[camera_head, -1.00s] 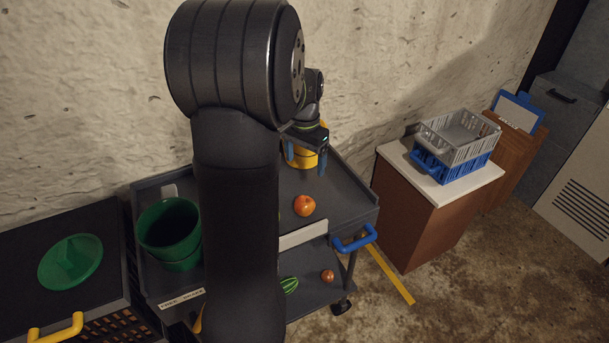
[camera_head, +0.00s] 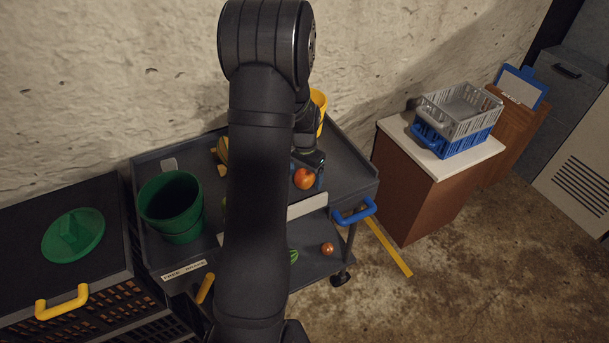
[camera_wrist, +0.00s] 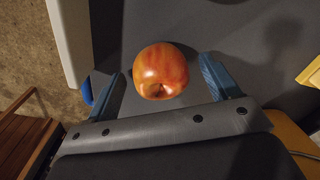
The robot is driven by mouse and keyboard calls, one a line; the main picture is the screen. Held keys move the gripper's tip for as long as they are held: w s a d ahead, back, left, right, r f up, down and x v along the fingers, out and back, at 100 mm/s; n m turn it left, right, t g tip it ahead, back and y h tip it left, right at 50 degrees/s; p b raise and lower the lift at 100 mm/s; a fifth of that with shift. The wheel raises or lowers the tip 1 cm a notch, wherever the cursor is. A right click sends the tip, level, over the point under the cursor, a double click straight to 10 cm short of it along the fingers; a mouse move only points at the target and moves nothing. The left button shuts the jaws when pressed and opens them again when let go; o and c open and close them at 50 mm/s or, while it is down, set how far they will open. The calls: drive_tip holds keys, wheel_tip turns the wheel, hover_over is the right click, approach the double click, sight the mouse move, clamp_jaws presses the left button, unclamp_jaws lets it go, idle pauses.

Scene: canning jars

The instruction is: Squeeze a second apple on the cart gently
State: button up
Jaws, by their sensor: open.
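A red-orange apple (camera_head: 304,178) sits on the cart's grey top shelf (camera_head: 350,185), toward its right front. In the wrist view the apple (camera_wrist: 160,71) lies between and slightly ahead of the two blue fingers. My gripper (camera_wrist: 168,80) is open, with a gap between the apple and each finger. In the head view my gripper (camera_head: 308,172) is low over the shelf beside the apple, partly hidden by it and by my arm. A smaller orange-red round fruit (camera_head: 327,249) lies on the cart's lower shelf, its kind unclear.
A green bucket (camera_head: 171,208) stands at the shelf's left. A yellow container (camera_head: 319,108) is behind my gripper. A blue handle (camera_head: 354,212) projects from the cart's right end. A green striped item (camera_head: 293,256) lies below. Bare shelf lies right of the apple.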

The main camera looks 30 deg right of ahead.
drive_tip(key=shift+f, duration=0.25)
drive_tip(key=c, duration=0.8)
drive_tip(key=shift+o, duration=0.4)
drive_tip(key=o, duration=0.7)
